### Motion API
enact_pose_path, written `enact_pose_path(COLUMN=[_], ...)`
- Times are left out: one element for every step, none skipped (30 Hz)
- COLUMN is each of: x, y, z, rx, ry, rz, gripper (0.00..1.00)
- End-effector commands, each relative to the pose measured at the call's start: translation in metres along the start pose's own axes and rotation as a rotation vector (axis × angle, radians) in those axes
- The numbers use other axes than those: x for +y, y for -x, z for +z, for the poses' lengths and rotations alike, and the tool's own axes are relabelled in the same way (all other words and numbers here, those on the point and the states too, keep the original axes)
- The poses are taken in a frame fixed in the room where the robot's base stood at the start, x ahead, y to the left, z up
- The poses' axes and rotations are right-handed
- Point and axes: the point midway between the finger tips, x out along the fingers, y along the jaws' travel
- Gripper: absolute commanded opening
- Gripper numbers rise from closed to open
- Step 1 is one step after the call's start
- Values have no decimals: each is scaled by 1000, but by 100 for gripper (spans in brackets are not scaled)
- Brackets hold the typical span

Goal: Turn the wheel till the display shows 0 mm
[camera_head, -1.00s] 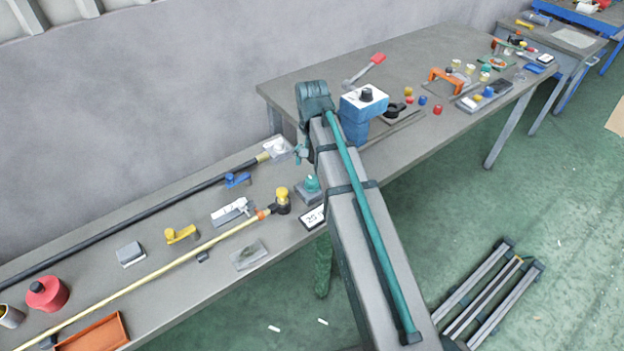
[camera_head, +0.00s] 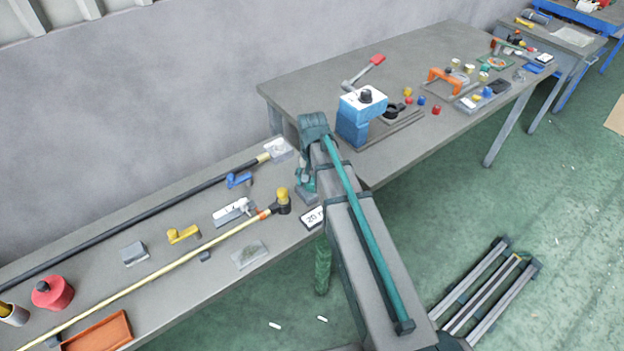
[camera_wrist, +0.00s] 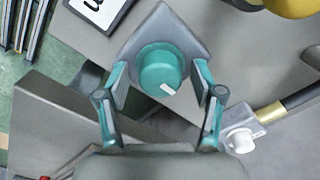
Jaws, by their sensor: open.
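The wheel is a teal round knob (camera_wrist: 160,68) with a white mark, on a grey wedge-shaped base (camera_wrist: 160,25). My gripper (camera_wrist: 161,80) is open, with one teal finger on each side of the knob; I cannot tell whether either touches it. In the head view my gripper (camera_head: 307,180) is over the knob's base, and my arm hides most of the knob. The display (camera_head: 312,216) is a white plate in a dark frame beside it, reading "20 m…", with the rest hidden by my arm. Its edge shows in the wrist view (camera_wrist: 98,12).
A yellow-topped fitting (camera_head: 282,200) on a long yellow rod stands left of the knob. A blue block with a red-handled lever (camera_head: 357,115) stands on the farther table, right of my arm.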

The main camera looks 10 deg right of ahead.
Motion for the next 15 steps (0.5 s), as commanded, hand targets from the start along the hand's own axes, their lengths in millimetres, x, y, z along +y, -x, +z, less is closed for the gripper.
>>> enact_pose_path(x=[0,0,0,0,0,0,0,0,0,0,0,0,0,0,0], y=[0,0,0,0,0,0,0,0,0,0,0,0,0,0,0], z=[0,0,0,0,0,0,0,0,0,0,0,0,0,0,0], rx=[0,0,0,0,0,0,0,0,0,0,0,0,0,-1,-1], ry=[0,0,0,0,0,0,0,0,0,0,0,0,0,0,-1], rz=[0,0,0,0,0,0,0,0,0,0,0,0,0,0,0], gripper=[67,67,62,57,52,46,41,36,29,24,19,12,7,7,7])
